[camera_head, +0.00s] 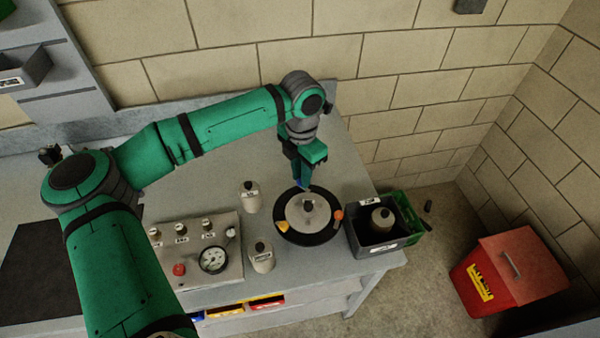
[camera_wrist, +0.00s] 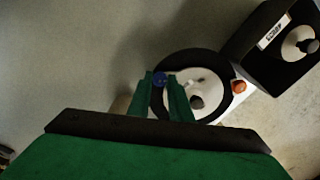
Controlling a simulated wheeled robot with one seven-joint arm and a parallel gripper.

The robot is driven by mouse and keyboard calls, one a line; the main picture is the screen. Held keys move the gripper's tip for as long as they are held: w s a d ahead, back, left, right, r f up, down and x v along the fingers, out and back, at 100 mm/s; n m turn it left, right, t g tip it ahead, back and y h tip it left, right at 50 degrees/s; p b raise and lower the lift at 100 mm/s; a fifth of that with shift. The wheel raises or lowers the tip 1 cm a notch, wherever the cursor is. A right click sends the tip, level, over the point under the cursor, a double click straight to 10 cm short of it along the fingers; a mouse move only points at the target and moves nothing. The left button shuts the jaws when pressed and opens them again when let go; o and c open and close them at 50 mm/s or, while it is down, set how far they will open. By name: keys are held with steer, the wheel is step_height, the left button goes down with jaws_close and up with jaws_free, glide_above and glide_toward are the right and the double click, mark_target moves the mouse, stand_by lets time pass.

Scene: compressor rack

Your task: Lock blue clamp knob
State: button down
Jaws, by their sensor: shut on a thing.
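The blue clamp knob (camera_wrist: 159,79) shows between the fingertips of my gripper (camera_wrist: 165,82) in the wrist view. My gripper is shut on it, at the rim of a round black base. In the head view my gripper (camera_head: 303,180) reaches down to the far edge of the black base (camera_head: 322,238), and the blue knob is mostly hidden there. A grey round lid (camera_head: 299,213) with a central knob sits on the base. An orange-red knob (camera_head: 338,215) is at the right rim and a yellow knob (camera_head: 283,226) at the left front rim.
Two pale bottles (camera_head: 251,197) (camera_head: 262,258) and a gauge panel (camera_head: 200,264) are to the left. A red box (camera_head: 510,272) is on the floor.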

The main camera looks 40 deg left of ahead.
steer(key=m, duration=0.3)
steer(key=shift+a+r+m, duration=0.1)
steer(key=shift+r+m, duration=0.05)
steer(key=shift+m, duration=2.15)
steer(key=c, duration=1.6)
jaws_free()
